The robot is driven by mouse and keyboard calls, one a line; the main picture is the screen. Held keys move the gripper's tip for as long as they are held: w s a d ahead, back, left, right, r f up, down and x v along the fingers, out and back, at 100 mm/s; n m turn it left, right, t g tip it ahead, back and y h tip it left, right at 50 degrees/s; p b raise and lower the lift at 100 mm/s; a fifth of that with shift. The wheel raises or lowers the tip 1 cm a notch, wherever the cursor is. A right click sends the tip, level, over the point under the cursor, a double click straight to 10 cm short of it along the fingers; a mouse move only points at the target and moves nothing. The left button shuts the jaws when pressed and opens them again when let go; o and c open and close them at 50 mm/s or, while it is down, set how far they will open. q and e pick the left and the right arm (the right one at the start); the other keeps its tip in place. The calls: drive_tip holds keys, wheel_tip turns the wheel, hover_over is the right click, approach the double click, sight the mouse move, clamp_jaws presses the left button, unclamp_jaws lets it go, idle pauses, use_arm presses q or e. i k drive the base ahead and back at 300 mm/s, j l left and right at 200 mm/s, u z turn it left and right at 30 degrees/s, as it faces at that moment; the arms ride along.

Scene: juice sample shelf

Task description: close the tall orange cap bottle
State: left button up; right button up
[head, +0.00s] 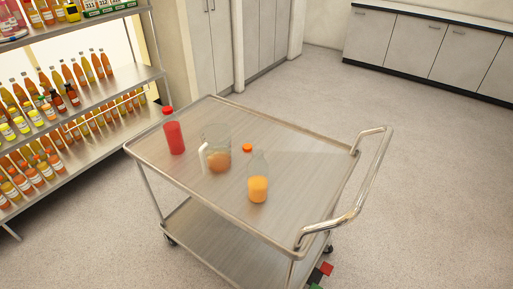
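A clear bottle (258,182) with orange liquid in its lower part stands upright and uncapped on the metal cart (205,190). An orange cap (247,148) shows close behind the bottle's neck, to its upper left, apart from the bottle's mouth. It appears to lie on the cart top. Neither of my grippers is in the head view.
A red bottle with a red cap (174,134) and a clear jug (214,152) with some orange content stand left of the bottle. The cart's handle (372,180) rises at the right. The cart top is clear right of the bottle. A shelf (95,95) with several bottles stands left.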

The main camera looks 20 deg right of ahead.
sight(258, 168)
drive_tip(key=i+j+z, duration=0.2)
drive_tip(key=z, duration=0.25)
drive_tip(key=i+j+z, duration=0.15)
drive_tip(key=j+z, duration=0.3)
drive_tip(key=i+j, duration=0.15)
drive_tip(key=j, duration=0.4)
drive_tip(key=i+j+z, duration=0.15)
drive_tip(key=j, duration=0.4)
drive_tip(key=i+j, duration=0.1)
drive_tip(key=j, duration=0.5)
drive_tip(key=i+j+z, duration=0.1)
drive_tip(key=j, duration=0.45)
